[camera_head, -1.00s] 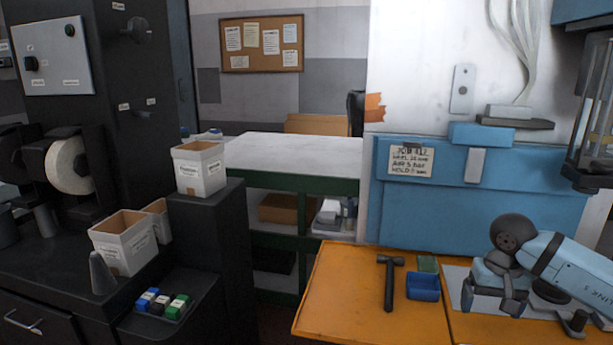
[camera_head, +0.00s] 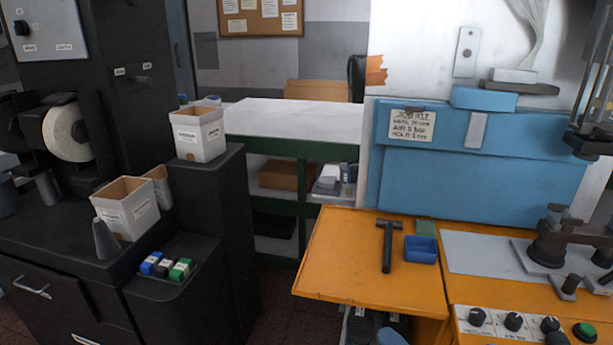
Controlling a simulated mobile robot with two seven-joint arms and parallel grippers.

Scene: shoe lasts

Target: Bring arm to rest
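A small light blue rounded shape (camera_head: 391,337) shows at the bottom edge, below the front of the orange bench top (camera_head: 370,262). It may be part of my arm, but too little of it shows to tell. No arm lies over the grey plate (camera_head: 485,254) on the right of the bench. A dark clamp-like fixture (camera_head: 549,249) stands at that plate's right end.
A hammer (camera_head: 387,247) and a blue tray (camera_head: 421,250) lie on the bench. A control panel with knobs (camera_head: 513,322) is at front right. White boxes (camera_head: 198,137) stand on the dark cabinet at left. A dark floor gap (camera_head: 277,318) separates cabinet and bench.

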